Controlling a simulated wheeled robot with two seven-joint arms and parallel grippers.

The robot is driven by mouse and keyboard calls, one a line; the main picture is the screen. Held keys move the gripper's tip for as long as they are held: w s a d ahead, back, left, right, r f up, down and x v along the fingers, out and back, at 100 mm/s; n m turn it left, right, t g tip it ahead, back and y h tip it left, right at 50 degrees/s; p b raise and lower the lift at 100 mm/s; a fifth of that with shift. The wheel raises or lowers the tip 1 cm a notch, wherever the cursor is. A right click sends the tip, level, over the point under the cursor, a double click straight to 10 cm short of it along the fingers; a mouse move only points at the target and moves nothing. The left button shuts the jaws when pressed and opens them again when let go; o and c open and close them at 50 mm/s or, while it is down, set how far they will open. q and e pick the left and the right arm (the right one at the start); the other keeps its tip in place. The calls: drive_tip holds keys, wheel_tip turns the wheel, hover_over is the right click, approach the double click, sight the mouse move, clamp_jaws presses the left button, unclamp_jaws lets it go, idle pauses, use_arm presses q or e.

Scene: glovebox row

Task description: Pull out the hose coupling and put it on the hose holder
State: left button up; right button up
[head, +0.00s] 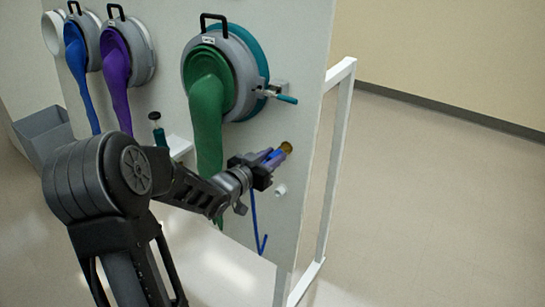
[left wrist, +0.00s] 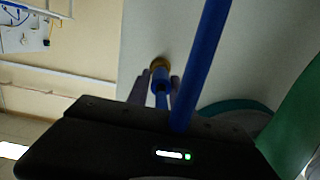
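The blue hose coupling (left wrist: 161,81) sits at the brass-coloured port (head: 287,147) on the grey panel. The port also shows in the left wrist view (left wrist: 159,63). My left gripper (head: 273,157) reaches in from the left, with one finger on each side of the coupling, and looks shut on it. Its fingers partly hide the coupling in the head view. The blue hose (head: 256,222) hangs below the gripper and crosses close in front of the left wrist camera (left wrist: 203,60). A white peg (head: 281,190), which may be the hose holder, sticks out below the port. My right gripper is not in view.
A green glove (head: 207,105) hangs from a round port left of the gripper, close to my arm. A teal-handled latch (head: 284,98) juts out above. Purple (head: 116,75) and blue (head: 76,70) gloves hang farther left. A white frame (head: 334,165) stands right, with open floor beyond.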

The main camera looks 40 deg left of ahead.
use_arm(q)
clamp_jaws()
idle(0.6)
